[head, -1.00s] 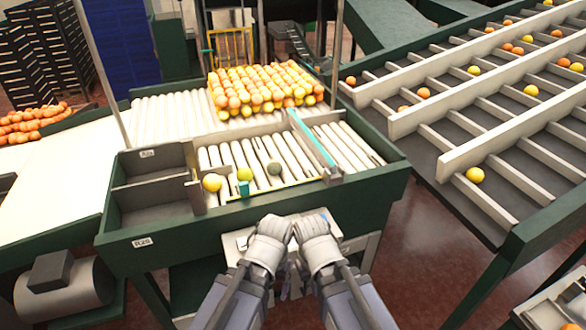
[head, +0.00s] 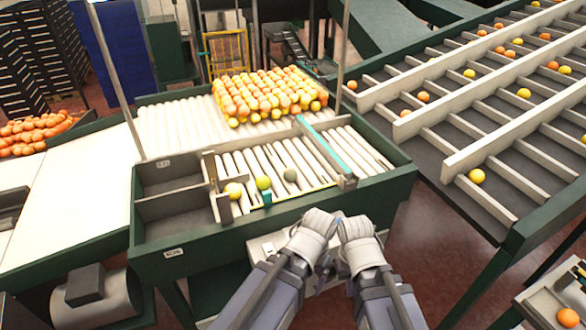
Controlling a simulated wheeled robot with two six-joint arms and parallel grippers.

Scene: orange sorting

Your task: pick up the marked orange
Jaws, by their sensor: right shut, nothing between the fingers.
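A small teal marker (head: 266,198) stands at the lane's front edge, just before the middle fruit. I cannot tell for sure which fruit is the marked one. My left gripper (head: 331,216) and right gripper (head: 343,216) are side by side in front of the table, apart from the fruits. The right is shut and empty; the left's fingers are too unclear to read.
A large block of oranges (head: 265,95) lies at the back of the roller table. Divided bins (head: 172,208) are at its left end. A teal bar (head: 325,146) crosses the rollers. A sloped conveyor (head: 470,165) with scattered fruit is at right. A green rim (head: 385,183) edges the table.

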